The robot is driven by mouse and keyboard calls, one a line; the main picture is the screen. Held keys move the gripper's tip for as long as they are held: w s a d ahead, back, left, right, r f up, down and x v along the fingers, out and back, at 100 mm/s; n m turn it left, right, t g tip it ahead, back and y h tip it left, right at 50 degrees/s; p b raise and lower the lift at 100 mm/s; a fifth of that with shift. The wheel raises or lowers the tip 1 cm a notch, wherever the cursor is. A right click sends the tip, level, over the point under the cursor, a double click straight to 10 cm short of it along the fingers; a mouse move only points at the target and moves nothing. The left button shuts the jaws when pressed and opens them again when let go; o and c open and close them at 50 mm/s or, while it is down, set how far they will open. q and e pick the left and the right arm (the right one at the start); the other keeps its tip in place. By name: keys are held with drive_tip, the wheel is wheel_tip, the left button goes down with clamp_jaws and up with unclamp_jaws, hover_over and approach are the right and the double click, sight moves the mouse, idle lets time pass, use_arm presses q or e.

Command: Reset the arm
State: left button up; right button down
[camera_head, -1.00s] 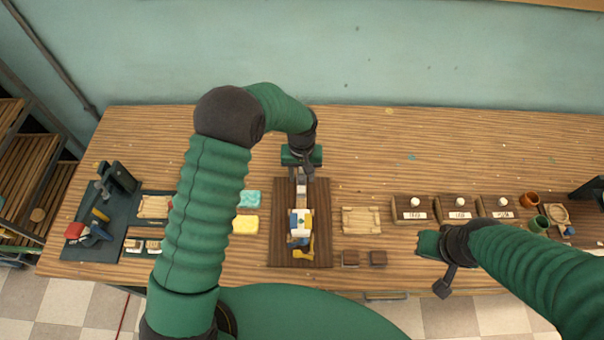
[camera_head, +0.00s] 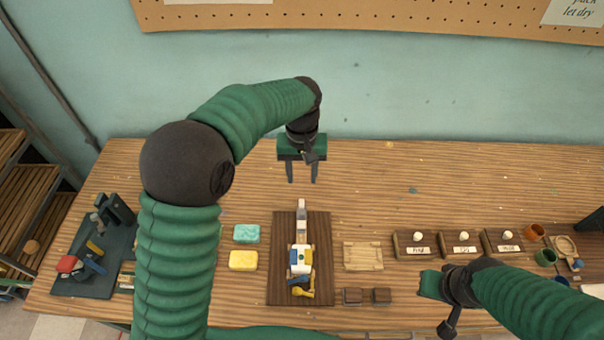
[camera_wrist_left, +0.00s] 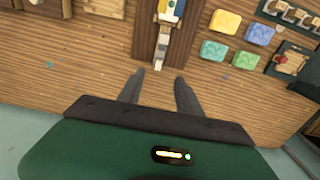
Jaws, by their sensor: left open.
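My left gripper (camera_head: 302,172) hangs above the back part of the table, behind the dark wooden board. Its two fingers are apart with nothing between them, and they also show in the left wrist view (camera_wrist_left: 158,88). The board (camera_head: 322,275) carries a white, blue and yellow item (camera_head: 301,260) with a grey bar (camera_head: 301,217) pointing to the back; this bar lies just beyond the fingertips in the left wrist view (camera_wrist_left: 161,48). My right arm comes in at the lower right, with its gripper (camera_head: 430,285) seen from above; its fingers cannot be made out.
Green (camera_head: 246,233) and yellow (camera_head: 243,260) soap blocks lie left of the board. A pale wooden tray (camera_head: 363,256) and labelled boxes (camera_head: 461,245) stand to its right. A dark tool mat (camera_head: 95,270) is at far left. The back of the table is clear.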

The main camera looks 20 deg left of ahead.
idle(0.3)
use_arm(q)
drive_tip(key=s+a+f+m+t, duration=0.1)
drive_tip(key=s+a+f, duration=0.1)
drive_tip(key=s, duration=0.7)
drive_tip(key=s+a+f+m+t, duration=0.1)
drive_tip(key=s+a+f+m, duration=0.1)
drive_tip(key=s, duration=0.7)
drive_tip(key=shift+s+a+f+t, duration=0.2)
drive_tip(key=shift+s+f+t, duration=0.15)
drive_tip(key=shift+f, duration=0.35)
idle(0.4)
